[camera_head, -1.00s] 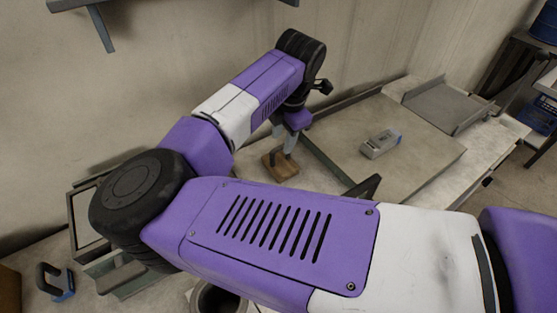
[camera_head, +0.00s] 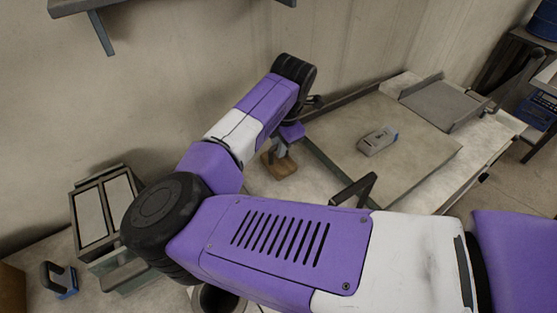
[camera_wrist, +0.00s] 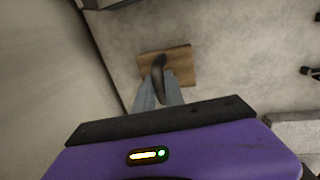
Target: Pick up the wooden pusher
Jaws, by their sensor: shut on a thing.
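The wooden pusher (camera_head: 279,167) is a brown block with a dark upright handle. It sits on the worktop near the back wall, left of the large board. It also shows in the wrist view as a wooden block (camera_wrist: 180,66) with a dark curved handle. My gripper (camera_head: 280,148) is directly above the block, its fingers shut on the handle. In the wrist view the gripper's fingers (camera_wrist: 158,92) close on the handle's near end. Whether the block touches the worktop is hard to tell.
A large flat board (camera_head: 410,150) lies to the right with a grey tool (camera_head: 377,141) on it. A grey metal tray (camera_head: 440,105) is behind it. Metal frames (camera_head: 104,212) and a blue-black handled tool (camera_head: 60,280) are at the left. The back wall is close behind the pusher.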

